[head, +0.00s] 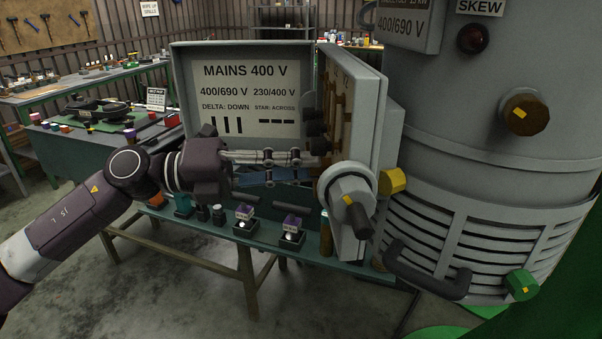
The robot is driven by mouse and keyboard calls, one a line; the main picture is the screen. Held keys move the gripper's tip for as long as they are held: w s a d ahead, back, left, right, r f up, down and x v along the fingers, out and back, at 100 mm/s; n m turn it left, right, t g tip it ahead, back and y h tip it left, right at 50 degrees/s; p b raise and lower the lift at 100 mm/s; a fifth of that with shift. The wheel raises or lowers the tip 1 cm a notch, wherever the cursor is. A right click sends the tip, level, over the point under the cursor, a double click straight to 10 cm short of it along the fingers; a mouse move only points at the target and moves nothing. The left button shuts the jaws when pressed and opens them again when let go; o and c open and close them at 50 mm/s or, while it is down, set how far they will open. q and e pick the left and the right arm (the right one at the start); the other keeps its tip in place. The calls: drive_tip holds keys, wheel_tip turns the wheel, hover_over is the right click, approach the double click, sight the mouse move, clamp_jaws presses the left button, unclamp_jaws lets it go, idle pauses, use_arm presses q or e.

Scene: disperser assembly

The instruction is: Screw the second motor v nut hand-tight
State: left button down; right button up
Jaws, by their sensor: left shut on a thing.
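The open terminal box (368,130) is mounted on the side of the large grey motor housing (450,150). Its lid (252,125) stands open and reads "MAINS 400 V". My left gripper (322,155) reaches in from the left, fingers level and pointing right, with the tips at the terminal row inside the box. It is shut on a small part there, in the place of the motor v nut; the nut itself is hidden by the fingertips. Dark posts (314,122) show just above the fingertips. My right gripper is not in view.
A grey cable gland (348,190) juts out below the box opening, close to my left fingers. A green bench (272,240) below carries small purple-topped parts (292,224) and dark cylinders. A black handle (428,278) sticks out from the housing.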

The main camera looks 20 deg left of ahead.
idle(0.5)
use_arm(q)
drive_tip(key=c, duration=1.8)
unclamp_jaws()
drive_tip(key=shift+o, duration=0.2)
drive_tip(key=v, duration=1.2)
